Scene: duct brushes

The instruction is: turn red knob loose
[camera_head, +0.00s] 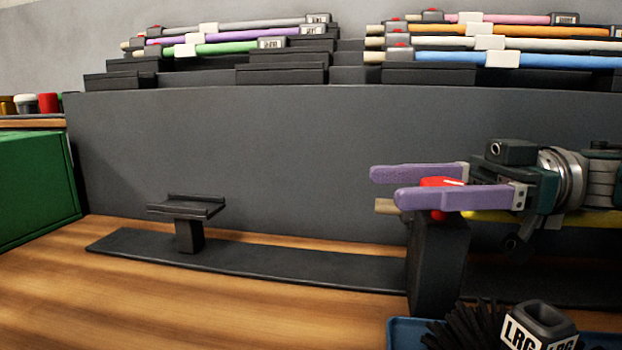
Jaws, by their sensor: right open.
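The red knob (440,183) sits on top of a black upright block (437,262) at the right. My right gripper (386,187) reaches in from the right with two purple fingers, one on the far side and one on the near side of the knob. The fingers are apart, and the near one hides much of the knob; I cannot tell whether either touches it. A yellow rod (560,217) runs behind and below the gripper, and a tan rod end (386,206) sticks out left of the block. My left gripper is not in view.
A black base strip (300,264) with a small cradle (187,208) lies on the wooden table. A blue tray (400,335) with a black brush labelled LRG (538,328) is at the front right. Coloured rods rest on the stepped rack behind. The front left table is clear.

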